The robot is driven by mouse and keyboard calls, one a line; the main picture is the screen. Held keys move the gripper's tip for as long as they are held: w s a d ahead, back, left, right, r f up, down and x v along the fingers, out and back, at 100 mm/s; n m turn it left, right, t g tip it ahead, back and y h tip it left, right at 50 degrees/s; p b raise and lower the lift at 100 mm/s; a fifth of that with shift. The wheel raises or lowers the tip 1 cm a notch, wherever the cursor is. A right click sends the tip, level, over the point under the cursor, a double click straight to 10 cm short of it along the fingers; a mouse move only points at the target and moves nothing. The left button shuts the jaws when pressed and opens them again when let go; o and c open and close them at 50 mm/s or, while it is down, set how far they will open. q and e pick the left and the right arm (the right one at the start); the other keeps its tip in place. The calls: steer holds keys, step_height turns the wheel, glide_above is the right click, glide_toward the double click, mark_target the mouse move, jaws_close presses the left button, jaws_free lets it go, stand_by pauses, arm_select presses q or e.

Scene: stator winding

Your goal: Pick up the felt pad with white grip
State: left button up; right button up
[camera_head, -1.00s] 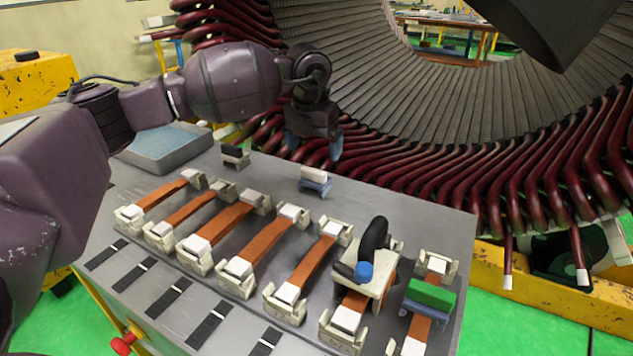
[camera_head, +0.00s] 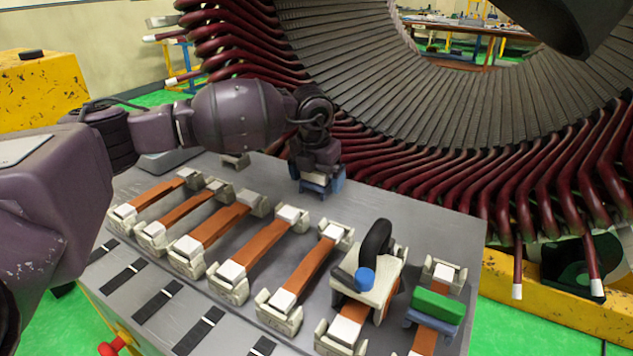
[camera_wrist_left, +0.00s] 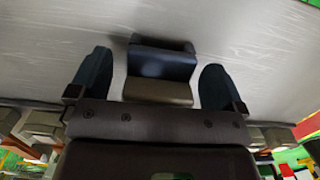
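The felt pad with white grip (camera_head: 315,183) stands on the grey table near its back edge, a white grip on a blue base. My left gripper (camera_head: 317,177) is over it, with its fingers at either side. In the left wrist view the pad shows a dark blue part and a beige grip (camera_wrist_left: 157,92). It lies between the two spread fingers of my left gripper (camera_wrist_left: 156,68), with a gap on each side. The gripper is open. My right gripper is not in view.
Rows of copper strips in white clamps (camera_head: 214,226) fill the front of the table. A pad with a green grip (camera_head: 438,306) and a tool with a black handle (camera_head: 376,248) stand at right. The stator (camera_head: 440,100) rises close behind the table.

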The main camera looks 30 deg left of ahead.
arm_select(q)
steer(key=c, duration=0.9)
steer(key=shift+c, duration=0.4)
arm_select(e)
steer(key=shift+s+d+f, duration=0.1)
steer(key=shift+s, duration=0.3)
